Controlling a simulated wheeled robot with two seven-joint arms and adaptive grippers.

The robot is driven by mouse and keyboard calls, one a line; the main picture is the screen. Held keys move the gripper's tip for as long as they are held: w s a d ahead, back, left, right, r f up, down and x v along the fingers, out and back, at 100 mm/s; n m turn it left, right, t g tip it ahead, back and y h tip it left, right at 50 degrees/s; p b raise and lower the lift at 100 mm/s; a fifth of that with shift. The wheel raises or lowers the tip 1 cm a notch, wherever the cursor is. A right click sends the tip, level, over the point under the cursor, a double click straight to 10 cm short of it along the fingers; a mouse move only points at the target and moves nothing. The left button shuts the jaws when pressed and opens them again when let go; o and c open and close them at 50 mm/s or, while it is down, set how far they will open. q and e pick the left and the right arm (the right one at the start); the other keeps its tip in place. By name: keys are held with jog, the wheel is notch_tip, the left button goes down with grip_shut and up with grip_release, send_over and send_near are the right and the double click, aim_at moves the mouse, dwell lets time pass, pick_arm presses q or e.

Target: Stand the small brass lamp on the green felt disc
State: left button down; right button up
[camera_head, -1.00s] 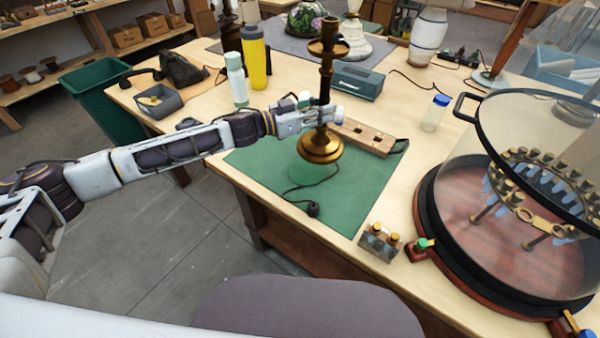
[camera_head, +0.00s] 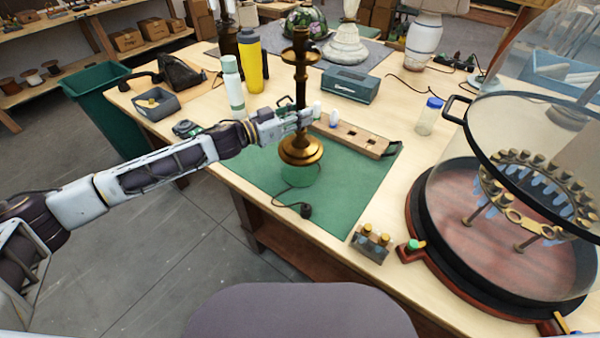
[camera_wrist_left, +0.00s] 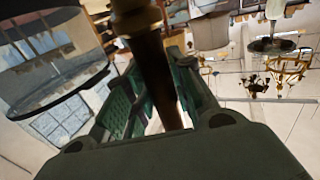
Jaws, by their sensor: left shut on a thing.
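The small brass lamp (camera_head: 301,150) is upright, with a dark stem and a round, shiny brass base. My left gripper (camera_head: 303,119) is shut on its stem, coming from the left. In the left wrist view, the stem (camera_wrist_left: 155,75) runs between the green-padded fingers (camera_wrist_left: 150,98). The green felt disc (camera_head: 298,175) lies on the larger green mat (camera_head: 352,190). The lamp's base overlaps the far part of the disc in the head view. I cannot tell how far the base is above it. My right gripper is not in view.
A dark cord ends in a plug (camera_head: 305,210) at the mat's front. A wooden block with holes (camera_head: 355,138) lies behind the lamp. A large glass dome (camera_head: 510,200) stands at right, with a small terminal block (camera_head: 371,243) before it. Bottles (camera_head: 251,62) stand at back left.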

pick_arm(q)
jog(key=shift+r, duration=0.1)
dwell(0.5)
send_over(296, 142)
jog(key=d, duration=0.2)
jog(key=shift+w+a+f, duration=0.1)
jog(key=shift+f, duration=1)
jog(key=shift+w+a+f, duration=0.1)
jog(key=shift+f, duration=1)
jog(key=shift+f+b, duration=0.3)
jog(key=shift+f, duration=0.4)
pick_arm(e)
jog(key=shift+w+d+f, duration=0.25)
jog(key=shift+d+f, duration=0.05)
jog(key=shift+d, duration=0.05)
pick_arm(q)
jog(key=shift+f, duration=0.1)
jog(key=shift+f, duration=1.85)
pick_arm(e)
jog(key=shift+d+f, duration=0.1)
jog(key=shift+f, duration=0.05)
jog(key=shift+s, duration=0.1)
